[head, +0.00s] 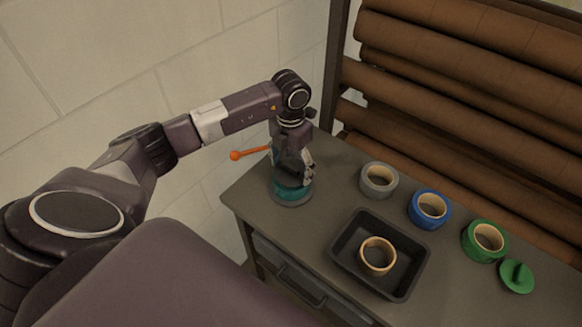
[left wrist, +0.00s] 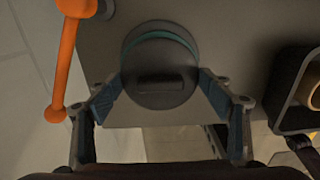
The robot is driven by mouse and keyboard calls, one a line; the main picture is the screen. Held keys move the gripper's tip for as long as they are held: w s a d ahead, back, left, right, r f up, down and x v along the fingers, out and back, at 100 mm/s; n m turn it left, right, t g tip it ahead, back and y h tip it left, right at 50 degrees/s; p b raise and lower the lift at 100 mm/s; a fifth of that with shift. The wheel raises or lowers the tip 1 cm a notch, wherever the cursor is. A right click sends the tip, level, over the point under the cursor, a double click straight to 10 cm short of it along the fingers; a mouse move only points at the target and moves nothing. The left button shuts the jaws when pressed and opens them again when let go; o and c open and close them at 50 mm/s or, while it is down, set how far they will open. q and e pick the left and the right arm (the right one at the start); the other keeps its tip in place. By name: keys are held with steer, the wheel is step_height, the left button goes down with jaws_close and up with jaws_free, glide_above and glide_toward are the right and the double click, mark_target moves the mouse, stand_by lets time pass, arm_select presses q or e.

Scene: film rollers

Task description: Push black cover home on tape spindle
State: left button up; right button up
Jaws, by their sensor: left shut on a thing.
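The black cover (left wrist: 160,70) is a dark round disc with a raised bar across its top, seen in the left wrist view. It lies over a teal tape roll (head: 290,190), whose edge shows beyond it. The roll stands at the table's left corner; the spindle itself is hidden. My left gripper (head: 292,172) reaches down over the roll from above. In the left wrist view my left gripper (left wrist: 162,82) has its blue-padded fingers shut on the cover's two sides. Whether the cover sits fully down on the roll, I cannot tell. My right gripper is not in view.
An orange rod with a round end (head: 235,155) sticks out left of the roll. A black tray (head: 341,265) holds a tan ring. Grey (head: 379,191), blue (head: 416,215) and green (head: 471,246) tape rolls and a green cover (head: 516,283) stand rightward. Brown rollers (head: 470,75) fill the rack behind.

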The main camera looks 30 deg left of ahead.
arm_select(q)
steer(key=shift+f, duration=0.3)
stand_by(0.6)
steer(key=o, duration=1.2)
steer(key=shift+o, duration=1)
steer(key=shift+r, duration=0.2)
steer(key=shift+r+p, duration=2)
steer(key=shift+r, duration=1.35)
